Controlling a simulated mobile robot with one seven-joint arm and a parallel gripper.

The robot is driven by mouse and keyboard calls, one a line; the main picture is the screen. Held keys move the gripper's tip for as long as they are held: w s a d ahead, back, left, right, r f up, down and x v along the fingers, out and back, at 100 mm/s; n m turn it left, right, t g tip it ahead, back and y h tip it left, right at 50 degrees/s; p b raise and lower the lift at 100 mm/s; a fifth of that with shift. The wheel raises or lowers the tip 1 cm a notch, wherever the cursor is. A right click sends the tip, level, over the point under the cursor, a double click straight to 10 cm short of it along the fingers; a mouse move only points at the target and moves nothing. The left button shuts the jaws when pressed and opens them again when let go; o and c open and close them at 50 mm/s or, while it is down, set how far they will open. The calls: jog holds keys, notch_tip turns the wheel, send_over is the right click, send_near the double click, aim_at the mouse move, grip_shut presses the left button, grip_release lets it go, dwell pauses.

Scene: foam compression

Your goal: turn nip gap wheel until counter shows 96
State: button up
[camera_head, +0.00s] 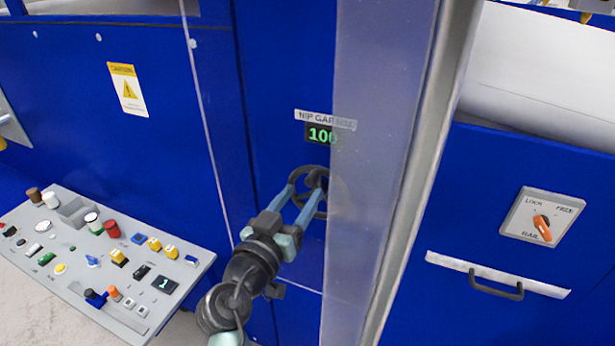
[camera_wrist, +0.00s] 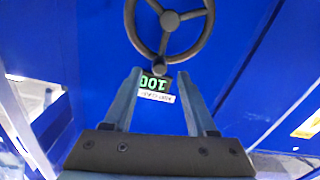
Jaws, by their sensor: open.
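The nip gap wheel (camera_head: 312,168) is a dark spoked handwheel on the blue panel, below the counter (camera_head: 320,134). The counter's green digits read 100. My gripper (camera_head: 306,189) is open in front of the wheel, its blue fingers overlapping it in the head view. In the wrist view the wheel (camera_wrist: 169,20) is at the top, with a dark knob (camera_wrist: 159,68) at its lower rim. My fingertips (camera_wrist: 159,72) lie on either side of that knob in the picture. I cannot tell whether they touch it. The counter (camera_wrist: 154,83) appears upside down between the fingers.
A clear panel (camera_head: 375,120) stands just right of my gripper, covering part of the wheel and label. A grey metal post (camera_head: 425,170) is beside it. A button console (camera_head: 190,250) is at lower left. A rail lock switch (camera_head: 542,222) and a handle (camera_head: 497,291) are at right.

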aim_at(309, 184)
jog(key=shift+p+x, duration=0.4)
jog(key=shift+x, duration=1.5)
grip_shut()
